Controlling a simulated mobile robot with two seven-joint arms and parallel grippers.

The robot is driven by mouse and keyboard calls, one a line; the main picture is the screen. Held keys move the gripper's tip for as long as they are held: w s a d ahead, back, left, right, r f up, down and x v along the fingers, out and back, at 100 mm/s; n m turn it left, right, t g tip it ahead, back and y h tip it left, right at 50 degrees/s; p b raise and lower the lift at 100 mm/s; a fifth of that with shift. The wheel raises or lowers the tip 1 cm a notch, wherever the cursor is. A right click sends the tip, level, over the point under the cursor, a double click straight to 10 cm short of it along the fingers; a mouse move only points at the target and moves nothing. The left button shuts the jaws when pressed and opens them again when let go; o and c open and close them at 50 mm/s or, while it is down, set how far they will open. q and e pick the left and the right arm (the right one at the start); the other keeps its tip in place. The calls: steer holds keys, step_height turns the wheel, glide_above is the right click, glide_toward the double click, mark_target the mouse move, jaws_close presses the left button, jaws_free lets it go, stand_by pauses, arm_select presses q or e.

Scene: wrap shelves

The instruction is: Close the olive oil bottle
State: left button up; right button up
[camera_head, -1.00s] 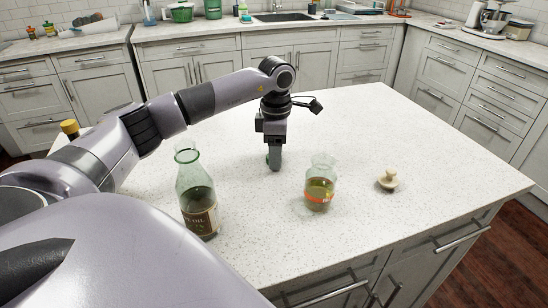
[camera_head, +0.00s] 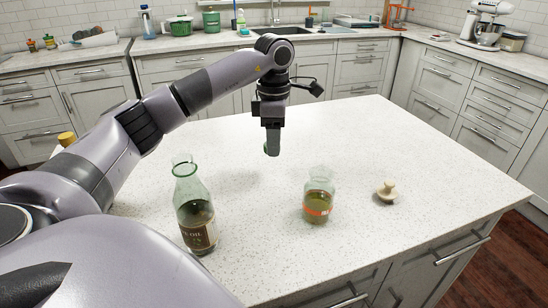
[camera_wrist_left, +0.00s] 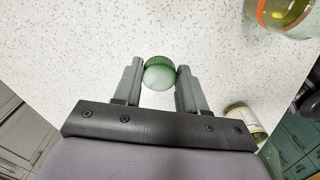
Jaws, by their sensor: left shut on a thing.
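The olive oil bottle (camera_head: 197,222), green glass with a dark label, stands upright and uncapped on the island at the near left. My left gripper (camera_head: 272,149) points down over the counter, beyond and to the right of the bottle. It is shut on a round green cap (camera_wrist_left: 159,73), which sits between the fingertips in the left wrist view. In the head view the cap is mostly hidden by the fingers. My right gripper is not in view.
An open glass jar (camera_head: 317,207) with an orange band and greenish liquid stands right of the bottle. A pale wooden stopper (camera_head: 386,192) lies farther right. A yellow-topped container (camera_head: 67,139) is partly behind my arm. The island's middle is clear.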

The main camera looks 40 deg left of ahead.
arm_select(q)
step_height(320, 180, up, 13)
steer(key=p, duration=0.3)
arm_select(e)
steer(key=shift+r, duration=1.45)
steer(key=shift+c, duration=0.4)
